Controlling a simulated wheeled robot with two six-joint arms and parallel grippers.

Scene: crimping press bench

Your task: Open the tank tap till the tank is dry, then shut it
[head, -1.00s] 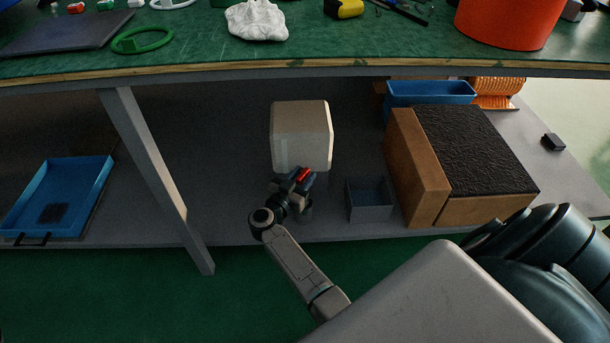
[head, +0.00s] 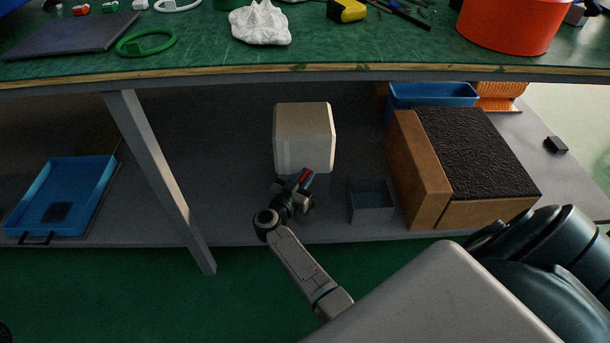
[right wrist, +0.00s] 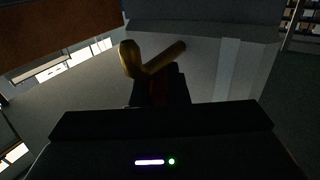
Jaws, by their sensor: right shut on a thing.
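The tank (head: 303,135) is a pale, boxy container on the shelf under the bench. In the right wrist view its wall (right wrist: 195,65) carries a lighter vertical strip (right wrist: 228,68). The brass tap (right wrist: 152,60) sticks out in front of that wall. My right gripper (head: 301,184) is at the tank's lower front, shut on the red tap handle (head: 304,175). The handle also shows as a dark red piece (right wrist: 157,92) between the fingers in the right wrist view. The water level and any flow cannot be made out. My left gripper is not in view.
A small grey open box (head: 371,214) stands right of my gripper, beside a brown carton (head: 418,170) with a black top. A blue tray (head: 85,178) lies at the shelf's left. The table leg (head: 160,180) and the bench edge (head: 200,80) bound the space.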

